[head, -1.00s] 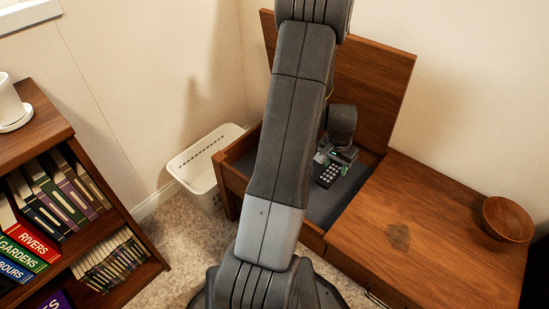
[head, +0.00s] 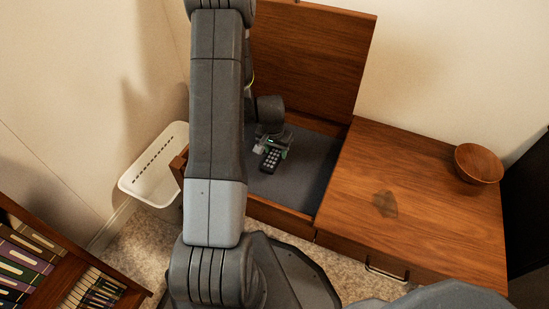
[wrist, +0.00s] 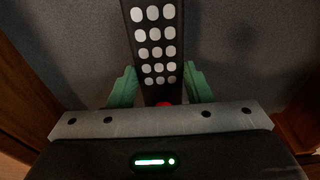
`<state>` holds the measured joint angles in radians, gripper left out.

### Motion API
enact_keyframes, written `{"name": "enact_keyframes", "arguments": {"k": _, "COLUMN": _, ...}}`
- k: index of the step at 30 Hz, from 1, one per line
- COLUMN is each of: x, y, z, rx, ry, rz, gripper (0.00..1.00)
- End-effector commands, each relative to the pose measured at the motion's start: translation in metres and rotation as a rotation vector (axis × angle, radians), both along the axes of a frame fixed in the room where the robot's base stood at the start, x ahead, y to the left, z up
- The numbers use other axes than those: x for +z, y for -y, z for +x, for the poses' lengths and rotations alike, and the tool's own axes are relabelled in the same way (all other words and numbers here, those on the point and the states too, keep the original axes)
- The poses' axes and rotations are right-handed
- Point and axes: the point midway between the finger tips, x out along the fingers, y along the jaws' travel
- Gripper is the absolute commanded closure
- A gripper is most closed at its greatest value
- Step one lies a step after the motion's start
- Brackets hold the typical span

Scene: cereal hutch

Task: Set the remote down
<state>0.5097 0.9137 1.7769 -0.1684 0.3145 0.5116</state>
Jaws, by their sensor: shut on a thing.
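The remote (head: 271,160) is dark with several pale buttons and lies between the fingers of my gripper (head: 272,147) in the head view. In the wrist view the remote (wrist: 154,45) points away from the gripper (wrist: 161,88), with green fingers on both its sides and a red button near the palm. The gripper is shut on it. Both are inside the open compartment of the wooden hutch, over its grey lining (head: 312,160). I cannot tell whether the remote touches the lining.
The raised wooden lid (head: 315,60) stands behind the compartment. The wooden top (head: 420,200) to the right carries a wooden bowl (head: 479,164). A white basket (head: 155,170) stands to the left, and a bookshelf (head: 60,285) is at the lower left. The lining right of the remote is clear.

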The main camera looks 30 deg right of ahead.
Motion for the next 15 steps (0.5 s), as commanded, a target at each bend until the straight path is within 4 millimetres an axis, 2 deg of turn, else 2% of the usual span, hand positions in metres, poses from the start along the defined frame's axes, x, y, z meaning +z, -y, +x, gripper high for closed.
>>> {"name": "enact_keyframes", "arguments": {"k": 6, "x": -0.032, "y": 0.0, "z": 0.0, "rx": 0.001, "ry": 0.0, "rz": 0.0, "gripper": 0.8}}
{"name": "enact_keyframes", "arguments": {"k": 15, "x": -0.033, "y": 0.0, "z": 0.0, "rx": 0.0, "ry": 0.001, "rz": -0.001, "gripper": 0.8}}
